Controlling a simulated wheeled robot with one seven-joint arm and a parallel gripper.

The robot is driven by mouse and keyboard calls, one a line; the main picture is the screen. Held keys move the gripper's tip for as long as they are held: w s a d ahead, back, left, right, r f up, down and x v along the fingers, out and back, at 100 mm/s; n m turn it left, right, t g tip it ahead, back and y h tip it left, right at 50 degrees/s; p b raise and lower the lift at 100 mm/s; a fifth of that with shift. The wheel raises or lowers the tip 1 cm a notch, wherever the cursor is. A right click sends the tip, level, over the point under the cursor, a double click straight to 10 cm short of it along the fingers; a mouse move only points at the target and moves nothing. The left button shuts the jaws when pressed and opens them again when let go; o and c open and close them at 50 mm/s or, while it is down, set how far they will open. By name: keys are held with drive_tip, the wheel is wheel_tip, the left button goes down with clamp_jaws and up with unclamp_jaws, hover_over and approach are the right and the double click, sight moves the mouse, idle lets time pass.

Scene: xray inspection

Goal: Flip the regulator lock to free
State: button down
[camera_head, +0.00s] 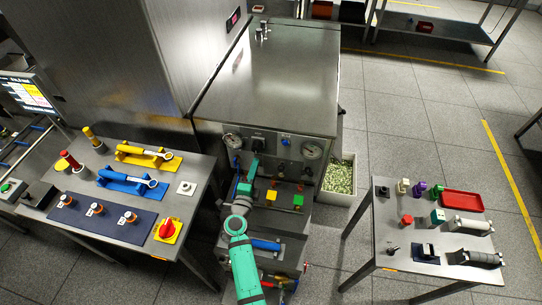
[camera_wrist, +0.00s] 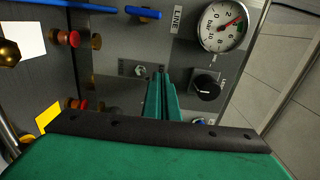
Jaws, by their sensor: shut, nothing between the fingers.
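My gripper (camera_head: 254,163) reaches to the front panel of the steel cabinet in the head view. In the wrist view its two green fingers (camera_wrist: 161,75) are shut together with nothing between them. Just left of the fingertips is a small metal toggle (camera_wrist: 141,71) on a plate on the grey panel. I cannot tell whether the fingers touch it. A black round knob (camera_wrist: 206,86) is right of the fingers, below a white dial gauge (camera_wrist: 222,27). No readable label shows which part is the regulator lock, and its setting cannot be read.
Red knobs (camera_wrist: 68,39) and a blue bar (camera_wrist: 143,13) sit on the panel around the fingers. A table with yellow and blue handles (camera_head: 140,153) stands left. Another table with a red tray (camera_head: 461,201) stands right. A bin of green bits (camera_head: 340,178) is beside the cabinet.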

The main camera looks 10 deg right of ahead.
drive_tip(key=shift+w+d, duration=0.1)
drive_tip(key=shift+w, duration=0.1)
drive_tip(key=shift+f, duration=1.05)
drive_tip(key=shift+s, duration=0.1)
drive_tip(key=v, duration=0.7)
drive_tip(key=shift+r, duration=0.4)
idle(0.3)
